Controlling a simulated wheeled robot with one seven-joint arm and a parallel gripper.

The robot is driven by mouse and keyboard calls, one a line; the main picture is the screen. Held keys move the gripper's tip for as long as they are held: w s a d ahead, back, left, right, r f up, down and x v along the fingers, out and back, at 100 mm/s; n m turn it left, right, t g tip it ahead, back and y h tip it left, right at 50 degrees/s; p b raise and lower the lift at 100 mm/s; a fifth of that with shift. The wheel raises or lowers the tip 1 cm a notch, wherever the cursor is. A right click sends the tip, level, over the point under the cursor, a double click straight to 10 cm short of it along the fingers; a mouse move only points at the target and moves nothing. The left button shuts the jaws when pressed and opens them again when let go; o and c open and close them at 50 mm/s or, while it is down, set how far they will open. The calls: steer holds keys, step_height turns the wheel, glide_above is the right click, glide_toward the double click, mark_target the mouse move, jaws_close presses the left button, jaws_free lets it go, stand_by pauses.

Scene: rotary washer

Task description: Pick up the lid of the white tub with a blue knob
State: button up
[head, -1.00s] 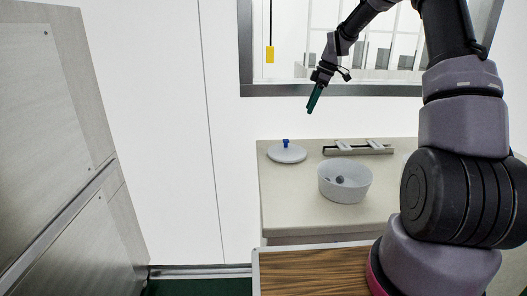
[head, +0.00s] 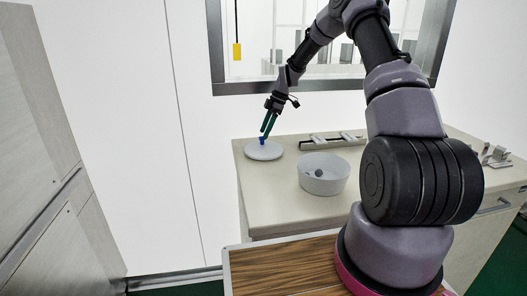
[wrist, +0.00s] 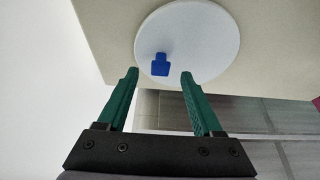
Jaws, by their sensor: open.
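The white round lid (head: 263,152) lies flat on the counter at the back left, with its blue knob (head: 262,141) standing up from its middle. The lid (wrist: 205,50) and the knob (wrist: 160,65) also show in the wrist view. My gripper (head: 264,134) has green fingers pointing down, close above the knob. In the wrist view my gripper (wrist: 160,74) is open and empty, and the knob appears between the fingertips, just beyond them. Whether the fingers are at knob height I cannot tell. The white tub (head: 324,177) stands uncovered on the counter to the right, with a small grey object inside.
A rack or bar fixture (head: 333,141) lies at the back of the counter (head: 275,208), right of the lid. Metal fittings (head: 495,156) sit at the counter's right end. A wall and framed window stand behind. The counter's front left is clear.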

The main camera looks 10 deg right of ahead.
mark_target(264, 147)
steer(key=x, duration=0.2)
steer(key=shift+f, duration=0.25)
jaws_close()
stand_by(1.1)
